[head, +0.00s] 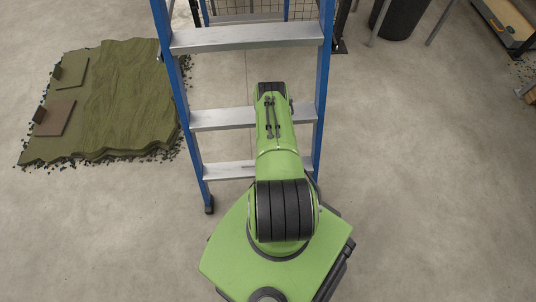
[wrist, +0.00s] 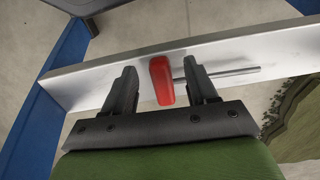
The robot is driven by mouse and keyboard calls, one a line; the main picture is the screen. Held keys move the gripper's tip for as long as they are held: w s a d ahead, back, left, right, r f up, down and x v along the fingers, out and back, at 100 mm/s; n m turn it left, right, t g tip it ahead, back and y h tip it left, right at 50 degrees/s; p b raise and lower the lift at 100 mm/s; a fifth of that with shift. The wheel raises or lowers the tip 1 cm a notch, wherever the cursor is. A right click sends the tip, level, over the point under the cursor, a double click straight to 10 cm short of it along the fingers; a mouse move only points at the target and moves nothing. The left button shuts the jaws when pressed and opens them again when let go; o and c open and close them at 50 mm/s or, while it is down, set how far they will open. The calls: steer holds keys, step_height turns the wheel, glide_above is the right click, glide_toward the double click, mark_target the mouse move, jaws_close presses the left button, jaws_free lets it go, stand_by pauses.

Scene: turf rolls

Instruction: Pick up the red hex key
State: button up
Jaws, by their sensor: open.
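The red hex key (wrist: 162,80) shows in the wrist view with a red handle and a thin metal shaft running to the right. It lies on a silver step of the ladder (wrist: 90,85). My gripper (wrist: 165,82) is open, with one dark finger on each side of the red handle and gaps visible on both sides. The right finger overlaps part of the shaft. In the head view the hex key and the gripper's fingers cannot be made out. My green arm reaches over the ladder's lower steps there.
The blue-railed ladder (head: 246,38) stands in front of me. A pile of green turf (head: 130,95) lies on the floor to the left. A dark bin (head: 398,15) is at the back right. The concrete floor on the right (head: 430,170) is clear.

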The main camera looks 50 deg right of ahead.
steer(key=shift+f, duration=0.4)
steer(key=shift+r, duration=0.1)
jaws_close()
